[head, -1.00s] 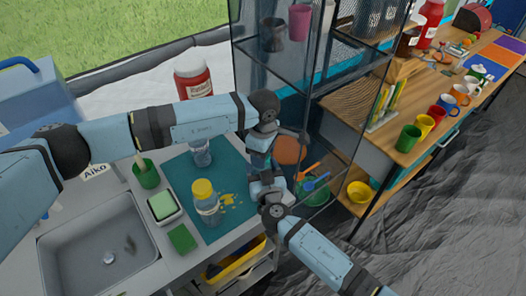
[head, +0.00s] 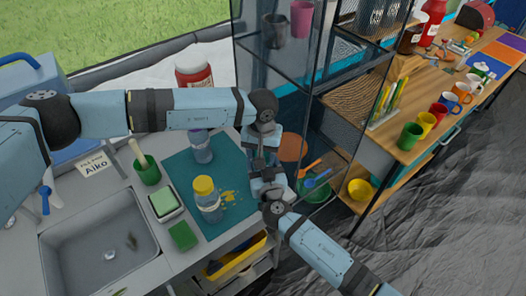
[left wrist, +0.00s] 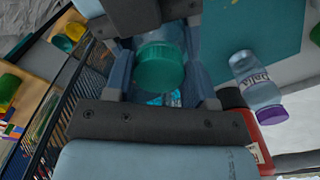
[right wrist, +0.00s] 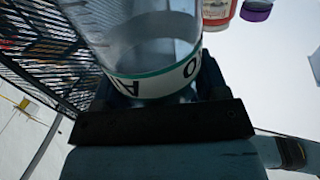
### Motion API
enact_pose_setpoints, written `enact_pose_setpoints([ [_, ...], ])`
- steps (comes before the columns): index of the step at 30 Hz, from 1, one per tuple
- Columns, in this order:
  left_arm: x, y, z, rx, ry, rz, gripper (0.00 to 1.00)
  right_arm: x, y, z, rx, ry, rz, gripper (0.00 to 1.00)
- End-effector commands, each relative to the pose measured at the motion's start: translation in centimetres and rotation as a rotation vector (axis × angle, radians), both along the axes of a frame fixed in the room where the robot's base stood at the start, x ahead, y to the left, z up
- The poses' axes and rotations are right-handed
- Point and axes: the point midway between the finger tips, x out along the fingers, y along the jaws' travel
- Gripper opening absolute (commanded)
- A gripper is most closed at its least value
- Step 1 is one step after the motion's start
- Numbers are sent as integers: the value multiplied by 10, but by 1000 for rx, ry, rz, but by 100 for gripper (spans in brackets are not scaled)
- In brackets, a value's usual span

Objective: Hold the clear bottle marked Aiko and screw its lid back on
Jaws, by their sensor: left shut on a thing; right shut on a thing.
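The clear bottle marked Aiko (right wrist: 150,50) fills the upper middle of the right wrist view; part of its white, green-edged label shows. My right gripper (head: 268,188) is shut on this bottle. A green lid (left wrist: 160,70) sits between the fingers of my left gripper (head: 262,168) in the left wrist view, with clear bottle wall (left wrist: 158,36) directly beyond it. My left gripper is shut on the lid, close above my right gripper in the head view. The grippers mostly hide the bottle there, and I cannot tell how far the lid is seated.
A yellow-lidded bottle (head: 207,200) and a purple-lidded bottle (head: 201,147) stand on the teal mat (head: 235,165). The purple-lidded bottle, marked Dalia, also shows in the left wrist view (left wrist: 256,82). A sink (head: 100,240) is left; a glass-sided shelf (head: 290,75) stands close behind the grippers.

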Motion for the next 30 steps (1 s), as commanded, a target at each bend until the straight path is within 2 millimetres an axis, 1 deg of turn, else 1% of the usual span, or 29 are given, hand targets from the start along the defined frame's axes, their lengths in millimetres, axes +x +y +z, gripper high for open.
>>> enact_pose_setpoints([
  [1,0,1,0,1,-1,-109,29,0,0,0,0,1,0,1],
  [3,1,1,1,0,-2,-262,29,0,0,-1,0,1,0,1],
  [6,1,2,0,1,-1,-444,29,0,0,-1,0,1,0,1],
  [9,2,3,0,0,-1,-564,29,0,0,-1,0,1,0,1],
  [13,2,3,0,-1,-1,-628,29,0,0,-1,0,1,0,1],
  [21,2,3,0,-1,-1,-631,29,0,0,-1,0,1,0,1],
  [22,2,3,0,-1,-1,-630,57,0,0,-1,0,1,0,1],
  [23,2,3,0,-1,-1,-630,64,0,0,-1,0,1,0,1],
  [24,2,3,0,-1,-1,-630,73,0,0,-1,0,1,0,1],
  [25,2,3,0,-1,-1,-630,76,0,0,-1,0,1,0,1],
  [30,1,2,0,-2,0,-631,76,0,0,0,0,1,0,1],
])
